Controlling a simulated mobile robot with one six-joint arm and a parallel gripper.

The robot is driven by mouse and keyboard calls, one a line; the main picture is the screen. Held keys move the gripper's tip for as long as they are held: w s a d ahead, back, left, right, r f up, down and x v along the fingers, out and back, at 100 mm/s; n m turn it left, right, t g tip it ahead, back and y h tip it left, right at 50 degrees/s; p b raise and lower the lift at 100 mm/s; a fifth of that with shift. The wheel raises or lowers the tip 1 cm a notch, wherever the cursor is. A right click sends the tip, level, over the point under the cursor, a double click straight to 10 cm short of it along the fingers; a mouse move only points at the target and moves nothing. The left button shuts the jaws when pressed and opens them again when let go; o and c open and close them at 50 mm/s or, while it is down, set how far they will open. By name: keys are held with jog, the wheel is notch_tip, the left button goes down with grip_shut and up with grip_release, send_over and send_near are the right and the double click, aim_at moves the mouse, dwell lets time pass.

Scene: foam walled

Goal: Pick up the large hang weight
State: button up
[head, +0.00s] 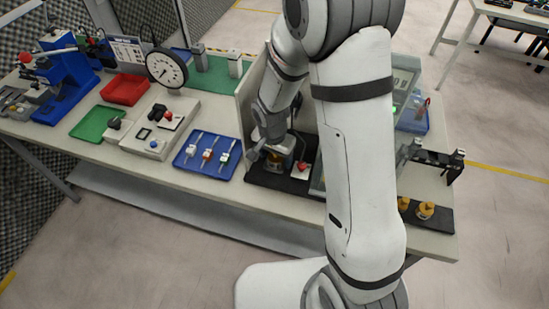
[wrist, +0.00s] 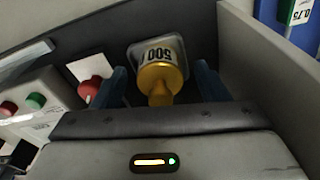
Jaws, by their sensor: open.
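My gripper (wrist: 161,84) is open, with one dark blue finger on each side of the weight and a visible gap to both. Contact with the weight is not visible. In the head view my gripper (head: 268,150) is low over the black base between pale walls, and my arm hides much of that spot. Smaller gold weights (head: 425,210) stand on a black strip at the right.
A pale wall (wrist: 262,60) rises close on the right in the wrist view. A red knob (wrist: 88,90) and a control box with red and green buttons (wrist: 35,101) are on the left. A blue tray (head: 190,166) and a dial gauge (head: 166,68) stand left on the table.

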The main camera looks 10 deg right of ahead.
jog(key=c, duration=1.4)
jog(key=shift+c, duration=0.2)
jog(key=shift+r, duration=0.1)
notch_tip(320, 180, up, 28)
jog(key=b, duration=0.2)
jog(key=shift+b, duration=0.4)
